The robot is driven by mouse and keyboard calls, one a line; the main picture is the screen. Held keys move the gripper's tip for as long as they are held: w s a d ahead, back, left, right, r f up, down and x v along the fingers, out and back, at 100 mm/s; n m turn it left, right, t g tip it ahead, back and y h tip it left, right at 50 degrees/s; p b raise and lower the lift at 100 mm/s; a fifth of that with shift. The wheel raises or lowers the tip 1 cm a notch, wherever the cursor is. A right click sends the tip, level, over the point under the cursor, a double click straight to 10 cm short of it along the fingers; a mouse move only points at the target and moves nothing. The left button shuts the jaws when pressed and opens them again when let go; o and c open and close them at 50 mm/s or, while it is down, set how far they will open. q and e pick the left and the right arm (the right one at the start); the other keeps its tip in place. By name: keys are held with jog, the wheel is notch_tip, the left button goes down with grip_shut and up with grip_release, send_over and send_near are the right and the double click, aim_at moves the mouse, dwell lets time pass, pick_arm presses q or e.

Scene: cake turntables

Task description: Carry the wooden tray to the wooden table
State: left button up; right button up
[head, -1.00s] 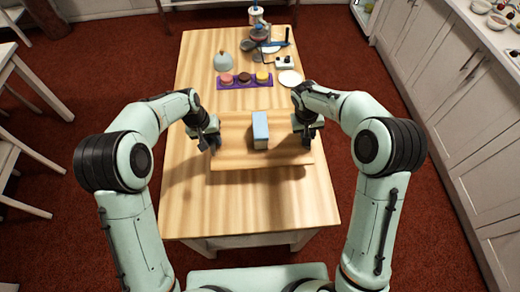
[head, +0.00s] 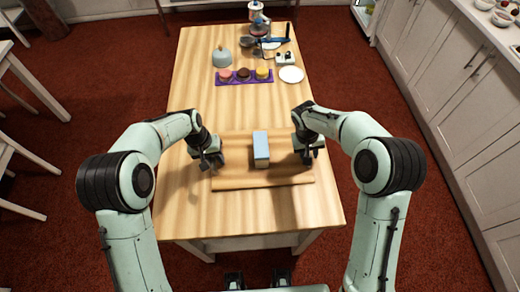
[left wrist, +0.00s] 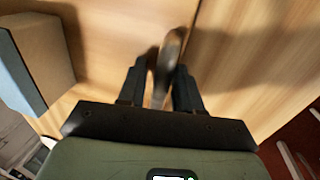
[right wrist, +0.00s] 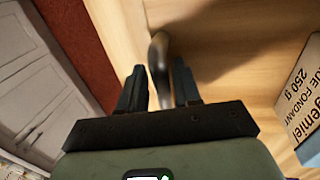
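The wooden tray (head: 234,178) is a flat light-brown board over the near half of the wooden table (head: 240,215). A box (head: 261,150) with a pale blue side stands on it near the middle. My left gripper (head: 212,165) is at the tray's left end, its fingers shut around a dark metal handle (left wrist: 170,52). My right gripper (head: 307,155) is at the right end, shut around the other handle (right wrist: 158,58). The tray looks about level. I cannot tell whether its underside touches the table.
Farther back on the table are a purple holder (head: 245,78) with several cakes, a white plate (head: 291,74), a grey-blue dome (head: 222,58) and a turntable with tools. White cabinets (head: 460,90) stand right and white chairs left. The table's middle is clear.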

pick_arm(q)
jog(key=shift+o, duration=0.3)
jog(key=shift+r, duration=0.1)
pick_arm(e)
jog(key=shift+o, duration=0.3)
jog(key=shift+a+r, duration=0.1)
pick_arm(q)
jog(key=shift+w+a, duration=0.1)
pick_arm(e)
jog(key=shift+w, duration=0.1)
jog(key=shift+r, duration=0.15)
pick_arm(q)
notch_tip(320, 180, up, 12)
jog(key=a, duration=0.2)
jog(key=shift+a, duration=0.15)
pick_arm(e)
notch_tip(320, 180, up, 12)
jog(key=a, duration=0.2)
jog(key=shift+a+f, duration=0.2)
jog(key=shift+f, duration=0.05)
pick_arm(q)
jog(key=shift+f, duration=0.2)
pick_arm(e)
jog(key=shift+f, duration=0.1)
